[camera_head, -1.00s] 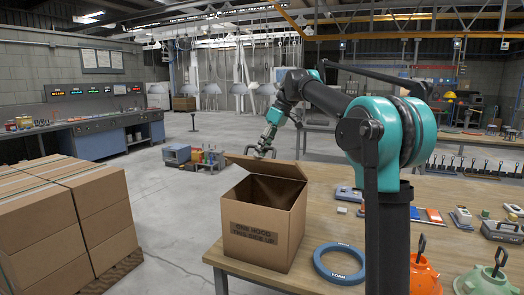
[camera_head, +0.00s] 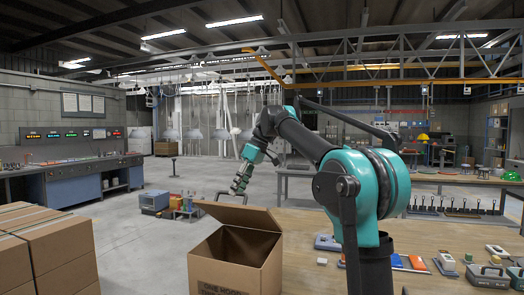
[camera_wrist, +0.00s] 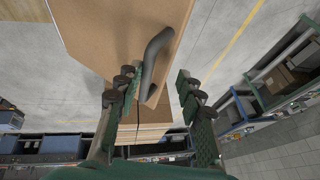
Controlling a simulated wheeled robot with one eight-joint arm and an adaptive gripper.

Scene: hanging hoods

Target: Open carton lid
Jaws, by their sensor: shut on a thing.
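The open-topped brown cardboard carton (camera_head: 235,272) stands at the near left edge of the wooden table, with dark printing on its front. Its lid (camera_head: 243,214) is a flap raised along one edge and tilted, so the dark inside shows. In the wrist view, the grey handle (camera_wrist: 154,58) runs from the brown board down between the two green fingers of my gripper (camera_wrist: 158,98). The fingers are shut on it; the exact contact is hard to see.
Stacked brown boxes (camera_head: 60,252) stand on the left. The wooden table (camera_head: 300,225) holds small tools and parts to the right. A low group of bins (camera_head: 155,201) stands on the floor beyond the carton. Open floor lies between.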

